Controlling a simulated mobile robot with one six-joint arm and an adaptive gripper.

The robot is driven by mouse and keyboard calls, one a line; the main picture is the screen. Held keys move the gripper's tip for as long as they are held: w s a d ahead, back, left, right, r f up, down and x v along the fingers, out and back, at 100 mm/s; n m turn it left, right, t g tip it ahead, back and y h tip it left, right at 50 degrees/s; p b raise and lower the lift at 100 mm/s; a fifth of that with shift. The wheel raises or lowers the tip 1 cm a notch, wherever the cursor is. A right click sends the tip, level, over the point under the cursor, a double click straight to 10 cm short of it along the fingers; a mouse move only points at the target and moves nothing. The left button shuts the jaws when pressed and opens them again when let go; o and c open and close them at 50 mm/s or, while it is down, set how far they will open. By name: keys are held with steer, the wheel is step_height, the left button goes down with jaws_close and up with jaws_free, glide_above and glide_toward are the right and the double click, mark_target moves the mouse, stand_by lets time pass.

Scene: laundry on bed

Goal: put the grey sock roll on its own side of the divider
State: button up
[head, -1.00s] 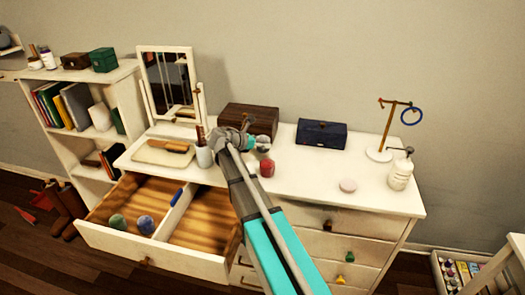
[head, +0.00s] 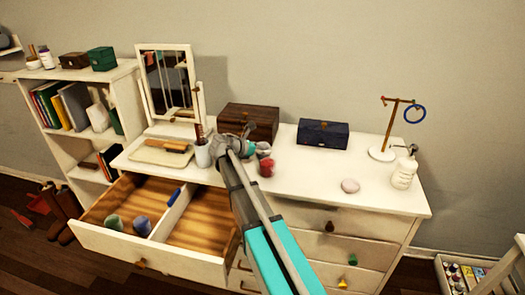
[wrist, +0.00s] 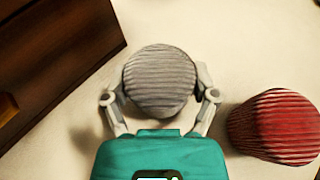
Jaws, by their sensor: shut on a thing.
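My gripper (wrist: 160,95) is shut on the grey sock roll (wrist: 159,80), a ribbed roll between its two fingers. In the head view the grey roll (head: 264,148) is over the dresser top, just behind the red sock roll (head: 266,167). The red roll is to the right of my gripper in the wrist view (wrist: 277,127). The open drawer (head: 150,258) has a white divider (head: 172,216). A green roll (head: 114,222) and a blue roll (head: 141,225) lie left of the divider. The visible floor right of it is bare, partly hidden by my arm.
A dark wooden box (head: 250,120) stands close behind my gripper. A cup (head: 203,155), tray (head: 160,153) and mirror (head: 168,85) are to the left. A navy box (head: 323,134), pink item (head: 350,186), white bottle (head: 403,173) and hook stand (head: 382,153) are to the right.

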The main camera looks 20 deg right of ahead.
steer(key=shift+f, duration=0.2)
steer(key=o, duration=1)
steer(key=shift+r, duration=0.15)
steer(key=shift+r, duration=0.15)
steer(key=p+v, duration=0.4)
steer(key=v, duration=0.8)
steer(key=shift+p, duration=0.3)
